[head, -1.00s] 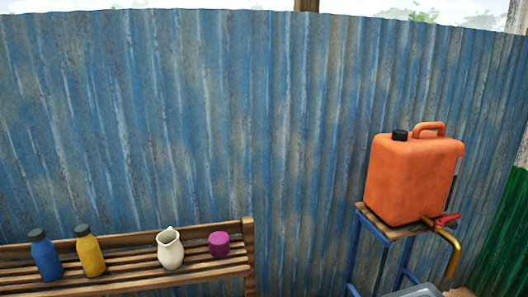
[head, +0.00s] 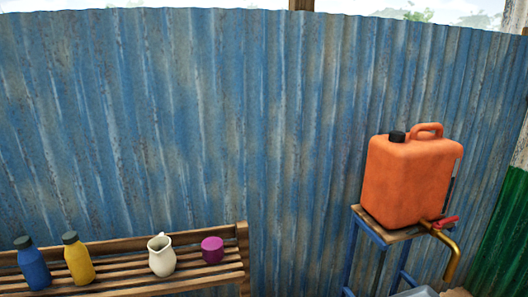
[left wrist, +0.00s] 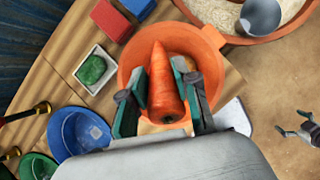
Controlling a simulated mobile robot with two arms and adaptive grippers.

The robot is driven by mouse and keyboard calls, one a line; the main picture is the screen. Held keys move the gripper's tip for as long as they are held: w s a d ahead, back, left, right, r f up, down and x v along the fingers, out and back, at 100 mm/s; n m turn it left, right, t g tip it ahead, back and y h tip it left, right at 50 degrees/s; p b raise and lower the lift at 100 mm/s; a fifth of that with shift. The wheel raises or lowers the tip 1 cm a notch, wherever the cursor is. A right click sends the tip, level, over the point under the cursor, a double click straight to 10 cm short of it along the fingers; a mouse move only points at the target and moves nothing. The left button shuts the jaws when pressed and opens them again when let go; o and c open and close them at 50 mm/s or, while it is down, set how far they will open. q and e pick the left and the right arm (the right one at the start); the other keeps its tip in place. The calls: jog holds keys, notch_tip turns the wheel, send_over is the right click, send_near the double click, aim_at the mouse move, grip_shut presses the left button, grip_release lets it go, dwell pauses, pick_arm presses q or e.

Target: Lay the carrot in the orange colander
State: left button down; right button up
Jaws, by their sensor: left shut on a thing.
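The carrot (left wrist: 163,88) is orange and tapered. In the left wrist view it lies between the fingers of my left gripper (left wrist: 161,98), which is shut on it near its thick end. Its narrow tip points to the top of the picture. The orange colander (left wrist: 208,40) is behind the carrot in this view, so the carrot is over its opening; the height between them is hard to tell. A brownish round thing inside the colander is partly hidden by a finger. My right gripper (left wrist: 297,123) shows at the right edge, fingers apart and empty.
Around the colander are a red block (left wrist: 112,20), a white dish (left wrist: 84,80) with a green thing, a blue pan (left wrist: 80,135) and an orange basin (left wrist: 290,30) of pale grains. The head view shows a bench (head: 130,282) with bottles and an orange jerrycan (head: 410,180).

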dwell(0.4)
pick_arm(q)
jog(key=shift+f, duration=0.1)
jog(key=shift+f+b, duration=1.85)
jog(key=shift+f, duration=1.8)
jog(key=shift+f, duration=0.25)
jog(key=shift+f+b, duration=1.05)
jog(key=shift+f, duration=0.55)
jog(key=c, duration=0.8)
grip_release()
